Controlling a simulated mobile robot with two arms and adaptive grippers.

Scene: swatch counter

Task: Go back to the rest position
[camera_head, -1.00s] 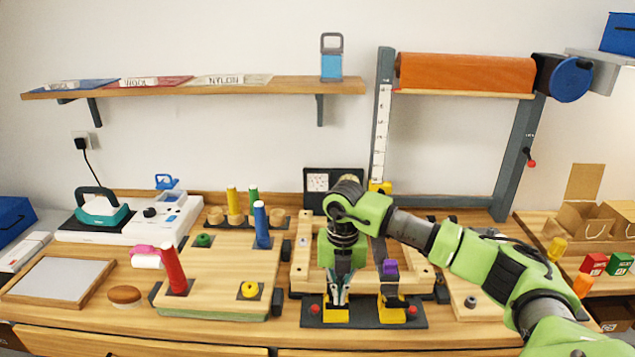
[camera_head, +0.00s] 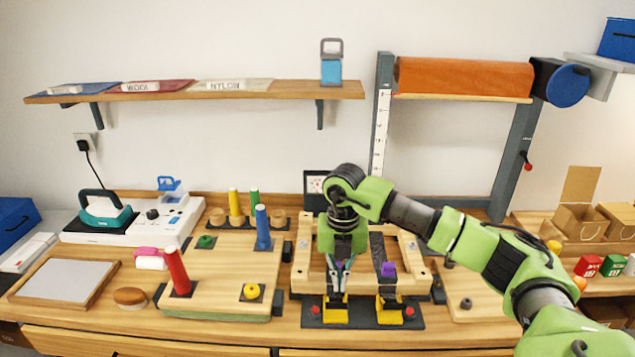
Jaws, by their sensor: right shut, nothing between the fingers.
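My right gripper (camera_head: 340,277) is shut and empty, pointing down over the front of the wooden frame fixture (camera_head: 301,265). Its fingertips appear just above or behind the left yellow block (camera_head: 335,312) on the dark base plate (camera_head: 364,318); I cannot tell if they touch it. My right arm reaches in from the lower right. My left gripper is not in view.
A wooden board (camera_head: 222,285) with red, blue and yellow pegs stands left of the fixture. The iron (camera_head: 103,209) and a white machine (camera_head: 160,221) sit behind. The shelf (camera_head: 230,90) and orange roll (camera_head: 465,75) are above.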

